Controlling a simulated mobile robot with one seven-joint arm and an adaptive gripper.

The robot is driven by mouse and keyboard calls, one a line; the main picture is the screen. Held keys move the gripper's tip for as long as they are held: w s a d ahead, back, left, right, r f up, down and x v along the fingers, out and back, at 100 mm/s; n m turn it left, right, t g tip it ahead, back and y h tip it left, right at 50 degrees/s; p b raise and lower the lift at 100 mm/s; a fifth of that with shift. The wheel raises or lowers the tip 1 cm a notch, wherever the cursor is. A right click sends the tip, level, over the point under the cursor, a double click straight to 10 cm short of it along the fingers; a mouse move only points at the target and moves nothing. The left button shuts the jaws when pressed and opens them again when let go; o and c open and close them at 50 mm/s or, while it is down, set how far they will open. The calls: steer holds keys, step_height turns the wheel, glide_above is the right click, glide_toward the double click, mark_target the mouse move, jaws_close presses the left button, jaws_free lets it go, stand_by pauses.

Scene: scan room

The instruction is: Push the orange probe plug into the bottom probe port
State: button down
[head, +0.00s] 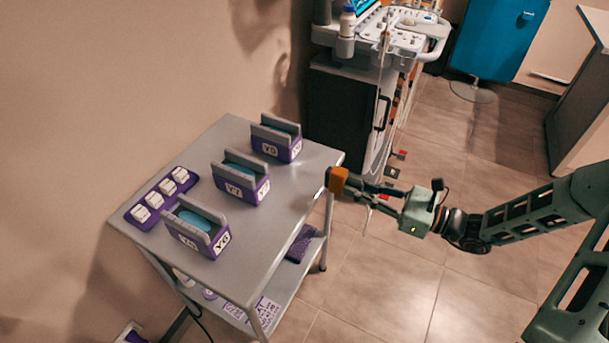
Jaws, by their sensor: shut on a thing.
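The orange probe plug (338,179) is a small block at the tips of my gripper (354,184). My gripper is shut on it and holds it in the air by the right edge of the grey cart, apart from the ultrasound machine. The ultrasound machine (345,100) stands at the top middle, with a dark cabinet body and a white console. Small orange parts and cables show along its right side. I cannot make out the bottom probe port from this view.
The grey cart (226,132) bears several purple-and-grey holders, including one (276,139) near its back corner, and a purple strip (162,194) with white blocks. Cables hang beside the machine. Tiled floor (400,283) is clear at the front right.

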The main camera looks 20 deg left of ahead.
steer(key=shift+s+d, duration=0.15)
steer(key=shift+d, duration=1.75)
